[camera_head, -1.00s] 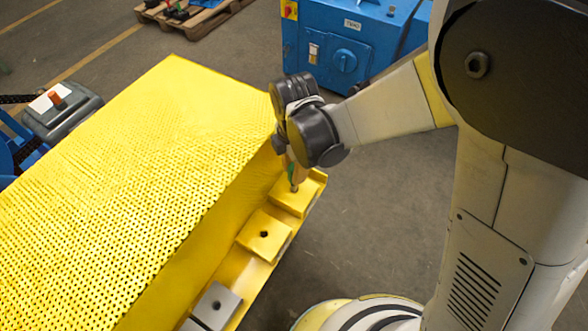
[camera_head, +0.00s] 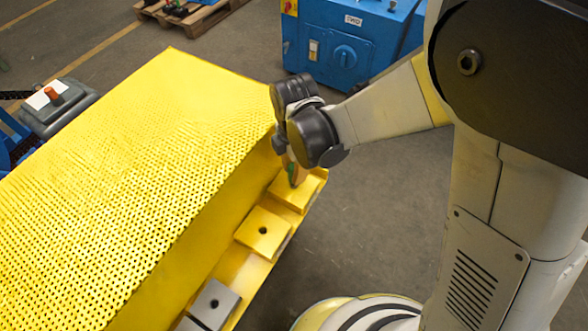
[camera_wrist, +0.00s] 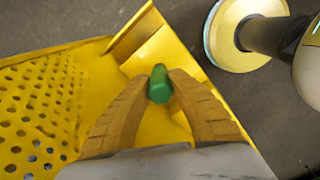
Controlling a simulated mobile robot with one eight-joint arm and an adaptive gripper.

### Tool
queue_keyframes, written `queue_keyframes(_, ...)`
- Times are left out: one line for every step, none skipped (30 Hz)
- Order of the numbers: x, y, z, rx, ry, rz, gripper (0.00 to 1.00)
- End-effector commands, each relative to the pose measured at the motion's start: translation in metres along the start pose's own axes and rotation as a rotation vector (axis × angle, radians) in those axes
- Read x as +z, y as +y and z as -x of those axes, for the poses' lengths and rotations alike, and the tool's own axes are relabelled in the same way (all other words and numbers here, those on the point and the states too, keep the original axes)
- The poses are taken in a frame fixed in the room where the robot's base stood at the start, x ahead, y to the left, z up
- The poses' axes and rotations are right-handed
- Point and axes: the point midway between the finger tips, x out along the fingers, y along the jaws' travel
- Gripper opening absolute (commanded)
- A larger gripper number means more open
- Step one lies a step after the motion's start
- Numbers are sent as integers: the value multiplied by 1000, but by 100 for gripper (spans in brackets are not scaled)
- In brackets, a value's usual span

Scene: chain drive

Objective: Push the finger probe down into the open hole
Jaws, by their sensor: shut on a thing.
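The finger probe (camera_wrist: 159,84) shows its green head in the wrist view, between the two tan fingers of my gripper (camera_wrist: 158,90). My gripper is shut on it. In the head view the probe's green part (camera_head: 292,172) shows under my gripper (camera_head: 290,162), over the far yellow block (camera_head: 290,193). The probe's lower end meets or enters that block's top; its exact depth is hidden. A nearer yellow block (camera_head: 262,233) has a dark open hole. A grey block (camera_head: 215,303) closer still also has a dark hole.
A large yellow perforated guard (camera_head: 130,180) stands left of the row of blocks, close to my gripper. A blue machine cabinet (camera_head: 345,45) stands behind. Bare floor (camera_head: 375,220) lies to the right.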

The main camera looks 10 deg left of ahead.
Motion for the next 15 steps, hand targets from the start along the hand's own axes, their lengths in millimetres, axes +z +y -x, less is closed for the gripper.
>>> queue_keyframes(0, 0, -2, 0, 0, 0, 0)
queue_keyframes(0, 0, -3, 0, 0, 0, 0)
queue_keyframes(0, 0, -4, 0, 0, 0, 0)
queue_keyframes(0, 0, -4, 0, 0, 0, 0)
queue_keyframes(0, 0, -5, 0, 0, 0, 0)
queue_keyframes(0, 0, -6, 0, 0, 0, 0)
queue_keyframes(0, 0, -7, 0, 0, 0, 0)
queue_keyframes(0, 0, -8, 0, 0, 0, 0)
queue_keyframes(0, 0, -9, 0, 0, 0, 0)
queue_keyframes(0, 0, -10, 0, 0, 0, 0)
queue_keyframes(0, 0, -10, 0, 0, 0, 0)
queue_keyframes(0, 0, -11, 0, 0, 0, 0)
queue_keyframes(0, 0, -12, 0, 0, 0, 0)
queue_keyframes(0, 0, -13, 0, 0, 0, 0)
queue_keyframes(0, 0, -14, 0, 0, 0, 0)
